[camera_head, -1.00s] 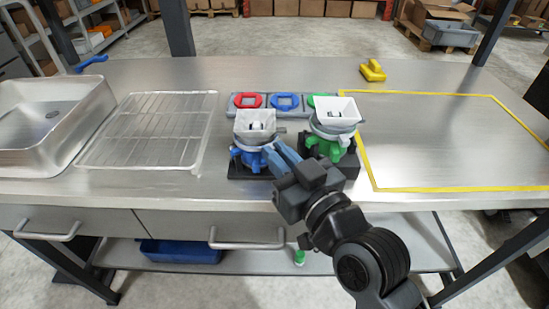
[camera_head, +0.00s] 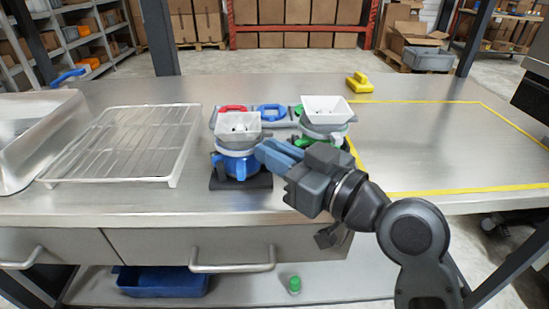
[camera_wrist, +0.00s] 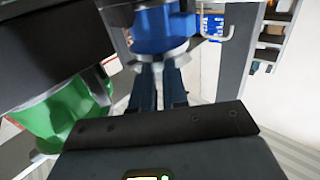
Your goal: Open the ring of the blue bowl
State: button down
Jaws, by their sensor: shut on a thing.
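The blue bowl (camera_head: 238,167) stands on a black base left of the green bowl (camera_head: 322,136). A grey ring (camera_head: 236,152) goes around its top, under a white square hopper (camera_head: 237,128). My gripper (camera_head: 262,152) reaches in from the right at ring height, with its blue fingers close together at the ring's right side. In the wrist view the fingers (camera_wrist: 158,80) meet the grey ring (camera_wrist: 163,57) beside the blue bowl (camera_wrist: 160,30). They are shut on a part of the ring, mostly hidden between them. The green bowl (camera_wrist: 55,118) shows at the left there.
The green bowl with its hopper (camera_head: 327,108) stands close behind my gripper. A wire rack (camera_head: 125,145) and a metal sink lie to the left. A yellow-outlined area (camera_head: 440,150) at the right is empty. A yellow object (camera_head: 360,82) lies at the back.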

jog(key=c, duration=1.1)
grip_release()
jog(key=shift+b+v, duration=0.45)
jog(key=shift+v, duration=3.45)
jog(key=shift+c, duration=0.2)
